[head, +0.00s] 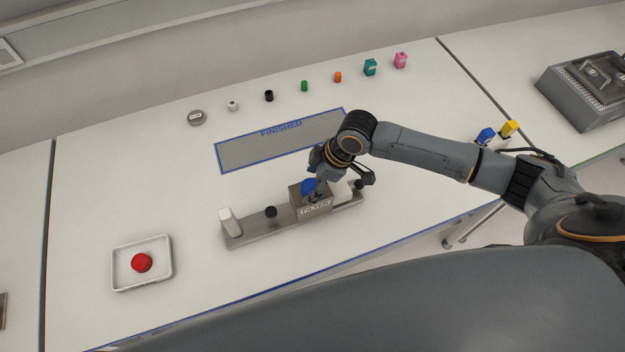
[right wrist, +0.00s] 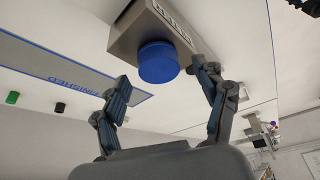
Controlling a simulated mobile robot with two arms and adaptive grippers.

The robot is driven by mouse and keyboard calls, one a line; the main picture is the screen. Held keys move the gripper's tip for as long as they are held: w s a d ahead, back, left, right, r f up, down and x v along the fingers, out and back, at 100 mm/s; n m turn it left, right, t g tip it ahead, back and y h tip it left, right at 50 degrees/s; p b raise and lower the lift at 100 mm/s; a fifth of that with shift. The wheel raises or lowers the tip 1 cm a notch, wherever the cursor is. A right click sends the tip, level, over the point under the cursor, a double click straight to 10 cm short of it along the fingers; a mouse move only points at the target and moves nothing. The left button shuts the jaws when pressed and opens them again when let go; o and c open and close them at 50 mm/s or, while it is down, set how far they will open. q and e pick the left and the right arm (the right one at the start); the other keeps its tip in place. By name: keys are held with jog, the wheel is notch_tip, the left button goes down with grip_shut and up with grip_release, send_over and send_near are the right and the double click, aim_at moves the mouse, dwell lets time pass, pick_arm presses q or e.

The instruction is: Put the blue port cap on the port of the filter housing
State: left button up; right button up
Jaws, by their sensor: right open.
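The filter housing (head: 314,208) is a grey box labelled FILTER, held on a grey rail fixture in the head view. It also shows in the right wrist view (right wrist: 134,38). The blue port cap (right wrist: 158,62) sits against the housing's face and looks seated there; the port itself is hidden behind it. The cap shows partly in the head view (head: 309,187), beside my gripper. My right gripper (right wrist: 160,72) is open, one finger to each side of the cap, with a visible gap and no contact I can make out. My left gripper is out of view.
The fixture (head: 242,238) carries a black knob (head: 271,212) and a white block (head: 229,222). A FINISHED area (head: 235,158) lies behind it. Small coloured parts line the back. A white tray (head: 122,284) holds a red round part (head: 141,262).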

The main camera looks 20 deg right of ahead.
jog(key=v, duration=1.2)
jog(key=shift+f, duration=0.1)
